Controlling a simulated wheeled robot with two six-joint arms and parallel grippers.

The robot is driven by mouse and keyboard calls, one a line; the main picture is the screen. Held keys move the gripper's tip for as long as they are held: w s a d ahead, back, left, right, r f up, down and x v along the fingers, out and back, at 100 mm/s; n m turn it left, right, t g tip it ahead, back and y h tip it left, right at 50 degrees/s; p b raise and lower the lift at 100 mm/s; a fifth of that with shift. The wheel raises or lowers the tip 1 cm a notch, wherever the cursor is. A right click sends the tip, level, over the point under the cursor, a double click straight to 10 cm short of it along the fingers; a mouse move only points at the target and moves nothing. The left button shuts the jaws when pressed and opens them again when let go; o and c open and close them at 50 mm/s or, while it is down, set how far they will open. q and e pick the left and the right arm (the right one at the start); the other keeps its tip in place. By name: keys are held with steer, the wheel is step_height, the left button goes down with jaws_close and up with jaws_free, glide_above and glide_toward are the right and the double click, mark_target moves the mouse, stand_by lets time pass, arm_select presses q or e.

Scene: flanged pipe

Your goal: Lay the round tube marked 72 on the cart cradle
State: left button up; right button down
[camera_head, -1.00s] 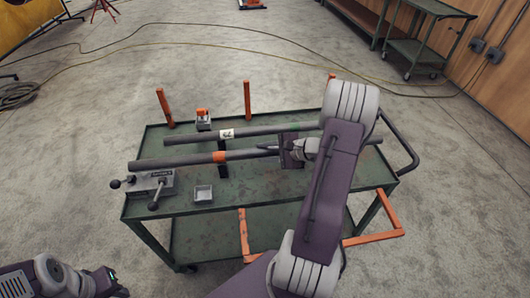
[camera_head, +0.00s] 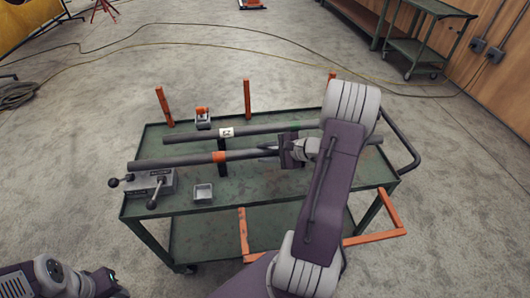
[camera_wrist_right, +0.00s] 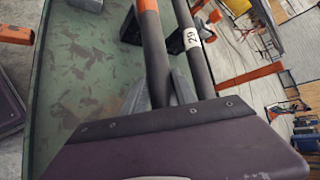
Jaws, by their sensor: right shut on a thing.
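A dark round tube with an orange band (camera_head: 219,157) lies lengthwise over the green cart. My right gripper (camera_head: 290,152) is shut around it, right of the band. In the right wrist view this tube (camera_wrist_right: 156,60) runs between the two fingers. A second dark tube behind it (camera_head: 185,136) bears a white label (camera_head: 227,132) and a green band. The label also shows in the right wrist view (camera_wrist_right: 191,38), turned sideways, too small to read surely. A dark upright support (camera_head: 222,171) stands below the tubes. Only part of my left arm shows; its gripper is out of view.
The green cart (camera_head: 255,185) carries a grey lever clamp block (camera_head: 150,185) at the left and a small grey tray (camera_head: 203,193). Orange posts (camera_head: 247,98) line its back edge. A small block with an orange top (camera_head: 203,117) sits there. The front right top is clear.

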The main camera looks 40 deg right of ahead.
steer(key=shift+f, duration=0.1)
steer(key=c, duration=0.9)
jaws_free()
steer(key=p+v, duration=0.1)
steer(key=v, duration=0.8)
